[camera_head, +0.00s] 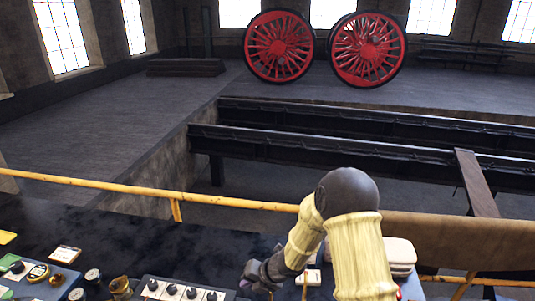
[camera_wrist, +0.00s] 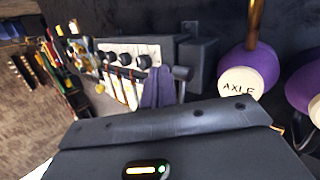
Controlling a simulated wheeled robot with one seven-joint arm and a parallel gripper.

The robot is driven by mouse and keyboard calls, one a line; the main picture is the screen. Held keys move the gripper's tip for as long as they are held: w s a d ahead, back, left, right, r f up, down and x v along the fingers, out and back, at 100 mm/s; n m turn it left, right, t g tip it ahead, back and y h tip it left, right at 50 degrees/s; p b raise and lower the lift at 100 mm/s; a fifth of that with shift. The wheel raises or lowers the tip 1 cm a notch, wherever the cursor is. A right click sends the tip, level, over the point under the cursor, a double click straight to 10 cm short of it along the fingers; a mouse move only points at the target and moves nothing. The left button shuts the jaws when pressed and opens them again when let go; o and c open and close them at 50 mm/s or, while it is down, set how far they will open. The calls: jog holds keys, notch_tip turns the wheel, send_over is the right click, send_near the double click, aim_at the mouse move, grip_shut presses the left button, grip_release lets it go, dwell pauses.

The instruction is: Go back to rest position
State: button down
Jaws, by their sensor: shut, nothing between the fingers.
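My gripper (camera_head: 258,277) is low in the head view, dark and small at the end of my cream-sleeved arm. It is over the dark worktop (camera_head: 160,240), with a panel of black knobs (camera_head: 183,291) to its left. The gripper is shut with nothing held; its fingertips are hard to make out. In the wrist view, my dark gripper body fills the bottom. Beyond it are a grey box with several black knobs (camera_wrist: 126,57) and a purple knob with a white face reading AXLE (camera_wrist: 242,82).
A yellow rail (camera_head: 130,188) runs behind the worktop. Pale folded cloths (camera_head: 399,250) lie right of my arm. Gauges and cards (camera_head: 65,254) crowd the left. Beyond the rail is a pit with dark beams (camera_head: 340,150); two red wheels (camera_head: 278,46) stand farther back.

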jog(key=s+d+r+m+t+h+b, duration=0.1)
jog(key=d+r+m+h, duration=0.2)
jog(key=d+m, duration=0.45)
jog(key=s+d+r+m+t+h+b, duration=0.15)
jog(key=d+r+m, duration=0.25)
jog(key=d+m, duration=0.4)
jog(key=s+d+r+m+g+h+b, duration=0.1)
jog(key=s+d+m, duration=0.2)
jog(key=s+m, duration=0.4)
jog(key=s+d+r+m+g+h+b, duration=0.1)
jog(key=s+d+m, duration=0.3)
jog(key=s+m, duration=0.4)
jog(key=r+m, duration=0.1)
jog(key=m, duration=0.3)
jog(key=shift+r+m+g+h, duration=0.3)
jog(key=shift+m+g+h, duration=0.05)
jog(key=shift+d, duration=0.15)
